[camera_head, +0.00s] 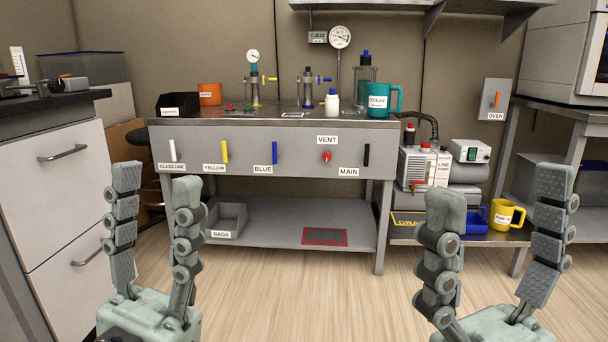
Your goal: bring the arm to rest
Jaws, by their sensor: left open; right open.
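My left gripper (155,182) is raised at the lower left, with its fingers pointing up. It is open and empty. My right gripper (502,192) is raised at the lower right in the same pose. It is also open and empty. Both stand in front of the metal bench (270,198), and neither appears to touch anything. My arms below the grippers are out of the picture.
The bench front has labelled levers, including a yellow one (224,151) and a blue one (275,152). Gauges, bottles and a teal mug (383,100) stand on top. A white drawer cabinet (55,175) is at left, a pump (425,165) at right. Floor between the grippers is clear.

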